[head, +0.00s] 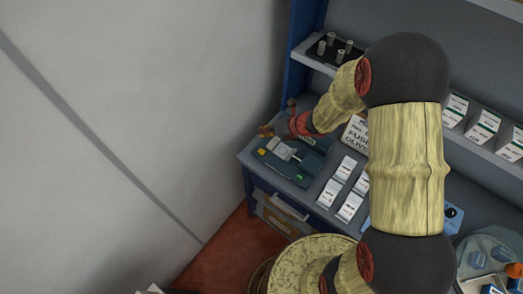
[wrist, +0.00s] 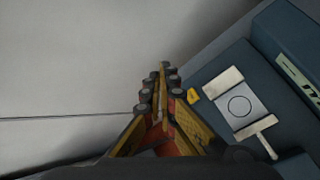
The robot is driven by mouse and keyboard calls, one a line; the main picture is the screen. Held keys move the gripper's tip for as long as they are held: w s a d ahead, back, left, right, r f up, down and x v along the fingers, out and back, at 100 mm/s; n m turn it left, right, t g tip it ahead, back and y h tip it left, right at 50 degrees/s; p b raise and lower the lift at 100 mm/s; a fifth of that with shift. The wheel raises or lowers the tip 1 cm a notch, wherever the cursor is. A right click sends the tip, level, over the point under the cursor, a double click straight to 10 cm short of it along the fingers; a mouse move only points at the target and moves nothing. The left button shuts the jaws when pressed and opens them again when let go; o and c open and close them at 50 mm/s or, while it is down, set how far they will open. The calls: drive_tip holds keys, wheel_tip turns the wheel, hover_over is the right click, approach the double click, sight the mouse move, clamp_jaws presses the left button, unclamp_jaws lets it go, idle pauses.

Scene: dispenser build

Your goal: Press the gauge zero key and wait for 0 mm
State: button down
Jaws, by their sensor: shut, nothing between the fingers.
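A dark blue device (head: 290,162), which looks like the gauge, stands on the bench's left end, with a pale plate and a small green patch. In the wrist view its pale plate (wrist: 239,105) carries a circle, and a label strip (wrist: 296,76) is partly cut off at the right edge. A small yellow part (wrist: 194,95) sits beside the plate; I cannot tell if it is the zero key. My gripper (head: 268,130) is shut and empty at the device's far left side. In the wrist view my gripper (wrist: 165,82) is left of the yellow part, apparently apart from it. No readable mm value shows.
White cards (head: 341,186) lie on the bench right of the device. A sign (head: 355,132) stands behind, partly hidden by my arm. A shelf above holds a black tray (head: 327,54) with several small cylinders. A grey wall (head: 130,110) is close on the left.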

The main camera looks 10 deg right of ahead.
sight(263, 150)
wheel_tip(263, 150, down, 9)
drive_tip(key=b, duration=0.7)
drive_tip(key=shift+r, duration=0.1)
idle(1.2)
drive_tip(key=shift+f+b, duration=0.4)
drive_tip(key=shift+b, duration=0.1)
